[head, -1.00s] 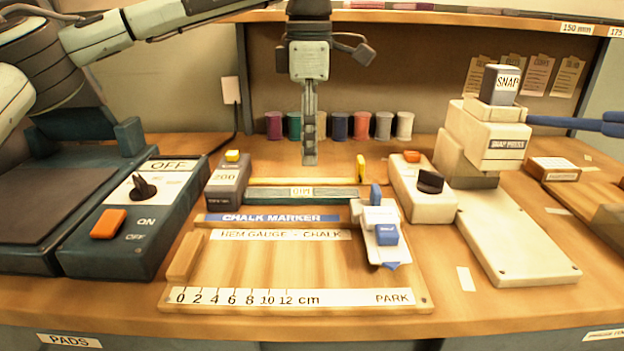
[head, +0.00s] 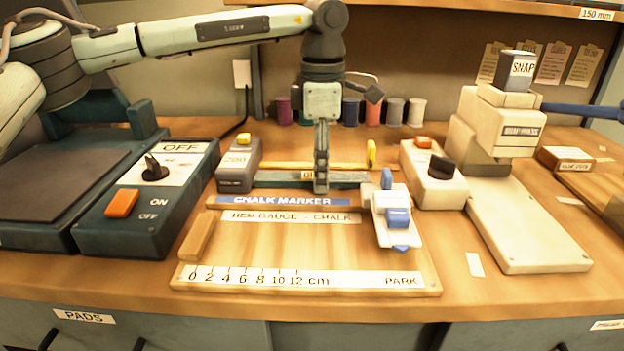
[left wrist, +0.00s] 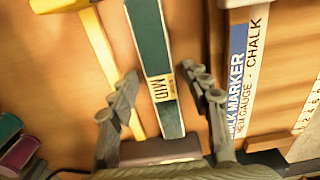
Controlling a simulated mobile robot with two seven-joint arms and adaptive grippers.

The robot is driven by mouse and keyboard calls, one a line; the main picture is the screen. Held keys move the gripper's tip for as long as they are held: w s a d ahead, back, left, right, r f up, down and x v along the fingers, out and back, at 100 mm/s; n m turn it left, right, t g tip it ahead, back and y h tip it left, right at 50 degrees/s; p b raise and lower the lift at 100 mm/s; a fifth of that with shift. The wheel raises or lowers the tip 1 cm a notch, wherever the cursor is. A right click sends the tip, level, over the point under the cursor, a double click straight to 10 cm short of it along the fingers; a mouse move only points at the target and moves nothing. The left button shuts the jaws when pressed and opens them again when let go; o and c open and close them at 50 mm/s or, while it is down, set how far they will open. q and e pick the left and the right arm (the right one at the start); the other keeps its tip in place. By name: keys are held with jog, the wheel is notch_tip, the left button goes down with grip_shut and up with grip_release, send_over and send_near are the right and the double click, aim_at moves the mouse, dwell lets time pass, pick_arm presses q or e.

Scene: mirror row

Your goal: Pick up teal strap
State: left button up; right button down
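The teal strap (head: 349,178) lies flat across the bench behind the chalk marker board, with a small pale label on it. My left gripper (head: 321,190) hangs pointing down over the strap and hides part of it. In the left wrist view the strap (left wrist: 148,25) runs between the two spread fingers of the open left gripper (left wrist: 160,73), with a gap on each side. The head view does not show clearly how high the fingertips are above it. My right gripper is in neither view.
A yellow strip (head: 290,165) lies just behind the strap. A grey block (head: 238,172) stands at its left end and a cream switch box (head: 433,180) at its right. The hem gauge board (head: 300,240) lies in front. Thread spools (head: 395,112) stand behind.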

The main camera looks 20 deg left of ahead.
pick_arm(q)
grip_shut()
